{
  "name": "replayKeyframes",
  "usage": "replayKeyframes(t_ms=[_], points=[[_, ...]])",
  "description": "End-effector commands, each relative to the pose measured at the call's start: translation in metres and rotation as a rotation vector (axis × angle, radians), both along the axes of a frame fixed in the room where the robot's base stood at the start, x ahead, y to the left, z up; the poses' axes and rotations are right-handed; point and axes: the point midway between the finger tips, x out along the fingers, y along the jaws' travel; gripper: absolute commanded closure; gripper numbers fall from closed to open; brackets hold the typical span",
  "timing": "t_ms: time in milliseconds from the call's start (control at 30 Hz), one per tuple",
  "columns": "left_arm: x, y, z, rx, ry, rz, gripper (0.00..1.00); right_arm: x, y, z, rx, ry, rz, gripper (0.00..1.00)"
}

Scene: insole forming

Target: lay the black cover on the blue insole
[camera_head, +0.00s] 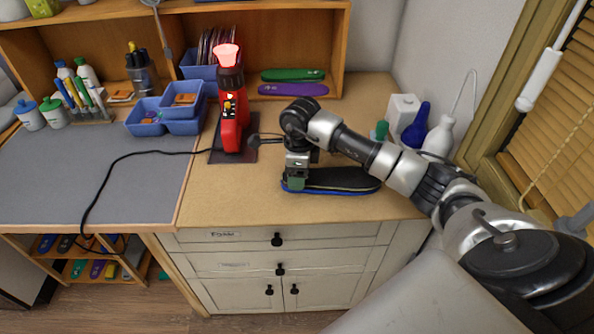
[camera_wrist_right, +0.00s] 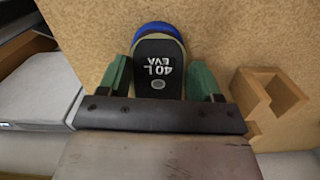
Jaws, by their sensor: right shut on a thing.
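The black cover (camera_head: 345,178) lies over the blue insole (camera_head: 330,192) on the wooden worktop, with the insole's blue edge showing along the front and left. In the right wrist view the black cover (camera_wrist_right: 158,75), marked "40 L EVA", sits between the green fingers, and a blue rim of the insole (camera_wrist_right: 157,29) shows past its end. My right gripper (camera_head: 295,184) is at the left end of the pair, pointing down, shut on the cover. Whether the cover touches the insole all along cannot be told. My left gripper is not in view.
A red heat tool (camera_head: 230,125) with a glowing top stands on a dark mat left of the gripper, its black cable running left. Green (camera_head: 292,75) and purple (camera_head: 292,89) insoles lie behind. White and blue bottles (camera_head: 415,128) stand at the right. The worktop's front is clear.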

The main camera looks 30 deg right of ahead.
Motion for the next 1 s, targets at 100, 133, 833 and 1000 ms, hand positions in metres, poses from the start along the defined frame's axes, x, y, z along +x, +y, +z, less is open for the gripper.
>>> replayKeyframes(t_ms=[100, 133, 833, 1000], points=[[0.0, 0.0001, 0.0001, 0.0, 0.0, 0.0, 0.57, 0.0, -0.0001, 0.0002, 0.0, 0.0, 0.0, 0.54], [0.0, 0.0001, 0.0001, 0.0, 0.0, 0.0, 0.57, 0.0, -0.0001, 0.0002, 0.0, 0.0, 0.0, 0.54], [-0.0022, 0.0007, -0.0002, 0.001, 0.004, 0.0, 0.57, -0.0001, -0.0002, 0.0001, 0.0, 0.0, 0.0, 0.0], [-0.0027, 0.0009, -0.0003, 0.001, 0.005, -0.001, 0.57, -0.0001, -0.0002, 0.0001, 0.0, 0.0, 0.0, 0.0]])
